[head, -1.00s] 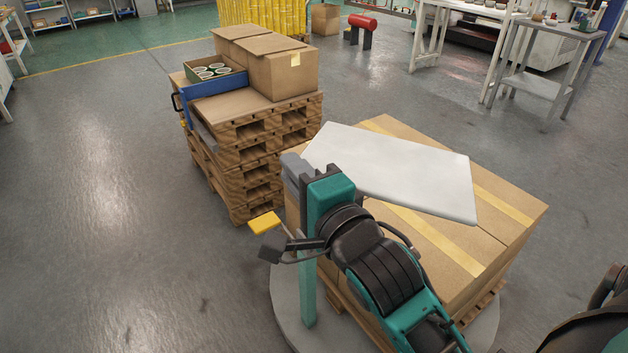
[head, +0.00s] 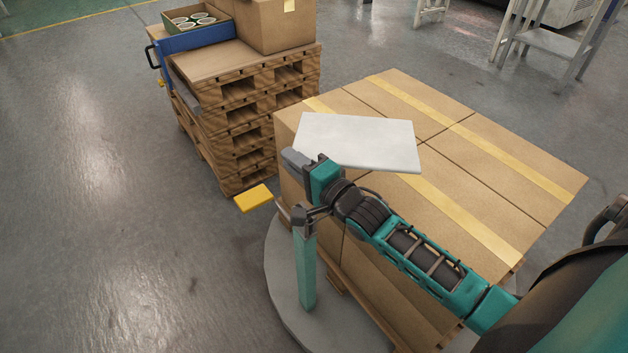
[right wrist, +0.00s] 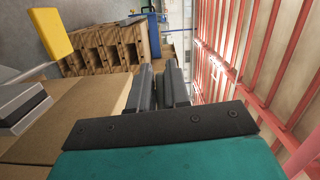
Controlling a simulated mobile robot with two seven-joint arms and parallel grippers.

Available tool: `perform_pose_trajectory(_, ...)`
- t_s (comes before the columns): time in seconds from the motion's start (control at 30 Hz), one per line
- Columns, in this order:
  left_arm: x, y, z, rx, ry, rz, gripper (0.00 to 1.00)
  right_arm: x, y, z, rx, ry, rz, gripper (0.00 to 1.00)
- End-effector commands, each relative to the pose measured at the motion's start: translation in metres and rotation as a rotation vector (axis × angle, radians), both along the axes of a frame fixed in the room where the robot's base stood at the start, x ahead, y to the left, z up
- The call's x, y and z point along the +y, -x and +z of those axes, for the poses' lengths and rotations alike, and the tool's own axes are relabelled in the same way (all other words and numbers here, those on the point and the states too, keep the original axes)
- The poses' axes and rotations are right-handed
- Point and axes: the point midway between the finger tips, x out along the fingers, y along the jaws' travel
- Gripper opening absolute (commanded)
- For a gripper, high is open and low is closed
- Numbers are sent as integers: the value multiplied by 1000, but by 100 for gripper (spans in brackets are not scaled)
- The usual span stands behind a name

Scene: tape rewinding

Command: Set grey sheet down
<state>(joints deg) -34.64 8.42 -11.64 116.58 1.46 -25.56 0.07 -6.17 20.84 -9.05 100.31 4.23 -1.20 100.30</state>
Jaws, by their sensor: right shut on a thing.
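The grey sheet (head: 358,140) is a pale, flat, four-sided panel in the head view. It lies roughly level over the near left part of the taped cardboard boxes (head: 480,180). I cannot tell whether it touches the box tops. My right gripper (head: 297,160) is shut on the sheet at its near left corner. In the right wrist view, the two dark fingers of my right gripper (right wrist: 160,88) show, but the sheet is not clear between them. My left gripper is not in view.
A yellow plate (head: 253,198) sticks out left of my right arm. The floor at left is clear.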

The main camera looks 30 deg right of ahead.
Motion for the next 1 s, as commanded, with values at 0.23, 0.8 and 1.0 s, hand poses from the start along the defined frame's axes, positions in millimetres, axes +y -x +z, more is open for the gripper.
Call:
perform_pose_trajectory(0.23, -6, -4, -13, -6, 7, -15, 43, -47, -14, -48, -16, 8, -29, 0)
perform_pose_trajectory(0.8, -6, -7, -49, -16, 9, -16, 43, -54, -15, -88, -17, 7, -36, 0)
perform_pose_trajectory(1.0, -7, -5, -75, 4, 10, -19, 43, -54, -15, -111, -17, 7, -36, 0)
